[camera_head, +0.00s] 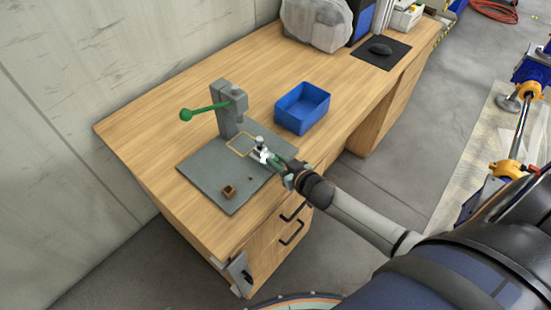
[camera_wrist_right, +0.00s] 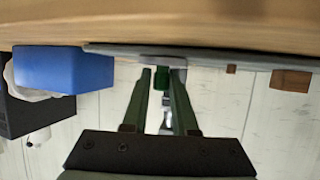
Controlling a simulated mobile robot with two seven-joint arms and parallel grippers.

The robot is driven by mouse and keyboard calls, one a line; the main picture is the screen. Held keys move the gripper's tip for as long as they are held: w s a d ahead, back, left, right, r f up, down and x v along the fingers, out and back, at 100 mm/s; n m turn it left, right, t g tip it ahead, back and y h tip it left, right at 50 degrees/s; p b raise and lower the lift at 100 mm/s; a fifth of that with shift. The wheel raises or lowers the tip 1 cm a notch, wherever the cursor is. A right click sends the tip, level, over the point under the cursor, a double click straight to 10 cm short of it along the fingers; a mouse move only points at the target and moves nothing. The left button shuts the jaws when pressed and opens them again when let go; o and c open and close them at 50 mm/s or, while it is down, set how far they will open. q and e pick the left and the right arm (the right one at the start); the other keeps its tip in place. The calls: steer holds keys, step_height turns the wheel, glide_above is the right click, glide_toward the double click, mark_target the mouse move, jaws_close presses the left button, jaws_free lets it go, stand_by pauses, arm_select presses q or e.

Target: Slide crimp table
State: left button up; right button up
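A grey base plate (camera_head: 206,172) lies on the wooden workbench, with an upright grey press (camera_head: 230,112) and its green lever (camera_head: 203,109). A small light-grey piece, seemingly the crimp table (camera_head: 261,153), sits at the plate's right side beside a yellow outline. It carries something metallic. My right gripper (camera_head: 279,163) reaches it from the right. In the right wrist view, a green block (camera_wrist_right: 162,78), perhaps its handle, lies between the fingertips of the right gripper (camera_wrist_right: 163,84). Firm contact on both sides cannot be made out. My left gripper is not in view.
A blue bin (camera_head: 302,108) stands on the bench behind my right gripper. A small brown block (camera_head: 228,191) sits near the plate's front corner. A dark mat (camera_head: 381,52) and a grey covered object (camera_head: 316,24) are farther back.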

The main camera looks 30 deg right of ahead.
steer(key=o, duration=0.4)
steer(key=shift+r, duration=0.1)
steer(key=shift+s, duration=0.1)
steer(key=p+v, duration=0.1)
steer(key=v, duration=1.1)
steer(key=shift+s, duration=0.2)
steer(key=s+a+f+g, duration=0.1)
steer(key=s+a+f, duration=0.2)
steer(key=a, duration=0.1)
steer(key=s+a+f+g+y, duration=0.1)
steer(key=s+a+f, duration=0.2)
steer(key=s, duration=0.1)
steer(key=s+a+f+n+g, duration=0.1)
steer(key=s+a+f+g, duration=0.1)
steer(key=s+a+f, duration=0.1)
steer(key=shift+s+a, duration=0.25)
steer(key=shift+a, duration=0.55)
